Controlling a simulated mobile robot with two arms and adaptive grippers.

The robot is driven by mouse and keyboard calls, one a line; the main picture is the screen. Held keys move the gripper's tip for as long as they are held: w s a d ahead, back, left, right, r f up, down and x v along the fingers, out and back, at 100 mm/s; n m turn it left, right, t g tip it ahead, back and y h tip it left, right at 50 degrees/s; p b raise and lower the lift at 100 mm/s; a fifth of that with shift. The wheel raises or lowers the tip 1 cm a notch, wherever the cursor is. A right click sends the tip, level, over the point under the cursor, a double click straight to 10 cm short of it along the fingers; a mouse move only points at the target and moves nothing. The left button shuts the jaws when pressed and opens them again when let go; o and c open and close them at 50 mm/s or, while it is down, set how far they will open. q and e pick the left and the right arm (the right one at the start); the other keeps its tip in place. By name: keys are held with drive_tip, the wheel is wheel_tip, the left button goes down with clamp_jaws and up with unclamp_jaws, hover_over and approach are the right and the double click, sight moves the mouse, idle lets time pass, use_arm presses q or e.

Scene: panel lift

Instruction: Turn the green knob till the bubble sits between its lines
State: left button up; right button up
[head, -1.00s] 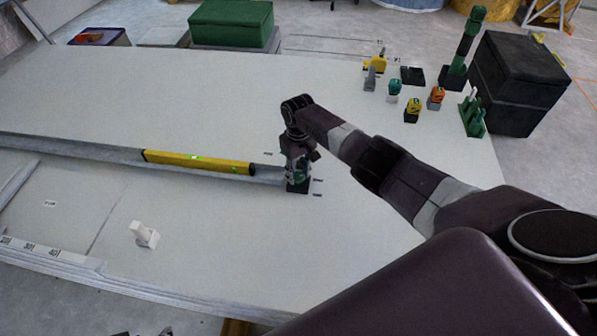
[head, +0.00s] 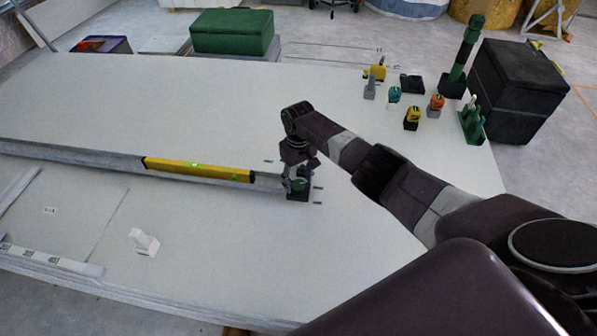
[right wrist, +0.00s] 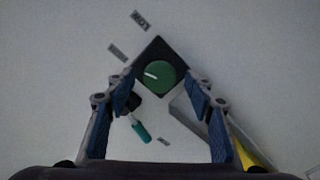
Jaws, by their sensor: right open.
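The green knob (right wrist: 160,75) with a white pointer mark sits on a black square base (right wrist: 171,45) in the right wrist view. In the head view the base (head: 297,196) stands at the right end of the ledge. My right gripper (right wrist: 160,97) is open and empty, its fingers apart on either side of the knob's near side, not closed on it. In the head view it hangs just above the knob. The yellow level (head: 220,174) lies to the left, with a bright green vial (head: 194,165); its bubble is too small to place against the lines. My left gripper is not in view.
A white block (head: 144,242) stands on the lower panel. Several small coloured items, including an orange one (head: 436,102), stand at the back right near a black box (head: 515,90).

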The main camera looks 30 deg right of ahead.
sight(299, 184)
wheel_tip(299, 184, up, 12)
idle(0.4)
drive_tip(key=shift+s+f, duration=0.1)
drive_tip(key=shift+f, duration=0.1)
